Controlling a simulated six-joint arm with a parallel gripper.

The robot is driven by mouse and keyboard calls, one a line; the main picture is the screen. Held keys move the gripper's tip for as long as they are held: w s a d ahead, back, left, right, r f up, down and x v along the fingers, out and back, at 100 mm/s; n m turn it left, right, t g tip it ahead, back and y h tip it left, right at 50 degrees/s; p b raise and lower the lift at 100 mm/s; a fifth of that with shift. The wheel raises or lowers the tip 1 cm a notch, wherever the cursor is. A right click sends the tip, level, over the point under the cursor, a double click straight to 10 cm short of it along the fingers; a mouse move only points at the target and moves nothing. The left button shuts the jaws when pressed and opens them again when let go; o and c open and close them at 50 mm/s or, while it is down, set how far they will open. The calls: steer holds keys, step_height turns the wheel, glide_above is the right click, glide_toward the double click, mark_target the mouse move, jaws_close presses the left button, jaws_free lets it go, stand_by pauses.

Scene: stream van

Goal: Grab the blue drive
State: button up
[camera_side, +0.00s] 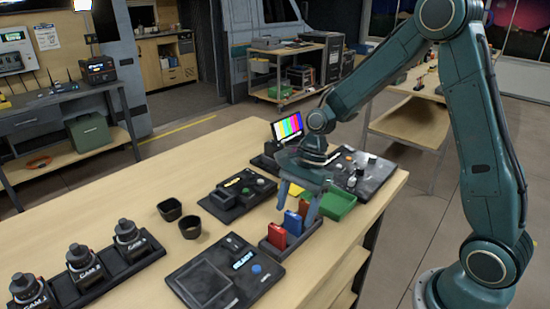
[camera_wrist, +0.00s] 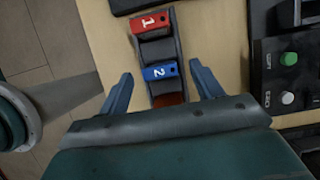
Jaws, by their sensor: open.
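The blue drive (camera_side: 292,223) stands upright in a dark slotted holder (camera_side: 306,237), beside the red drive (camera_side: 277,236). In the wrist view the blue drive (camera_wrist: 160,71) carries a white 2, and the red drive (camera_wrist: 150,21) carries a white 1. My gripper (camera_side: 296,207) is above the holder with its fingers pointing down. In the wrist view my gripper (camera_wrist: 162,82) is open, one finger on each side of the blue drive, with gaps between. A reddish patch shows in the holder behind the blue drive, mostly hidden.
A green tray (camera_side: 338,204) stands close behind the holder. A black panel with a screen (camera_side: 225,277) lies in front of it. A small monitor (camera_side: 287,128), two dark cups (camera_side: 180,217) and several CAM units (camera_side: 84,263) are also on the table. Bare wood lies at the front left.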

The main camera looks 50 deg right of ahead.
mark_target(293, 215)
steer(key=shift+x, duration=1.35)
steer(key=c, duration=1.1)
steer(key=shift+o, duration=0.2)
steer(key=shift+r, duration=0.15)
step_height(293, 215, up, 10)
steer(key=shift+f, duration=0.1)
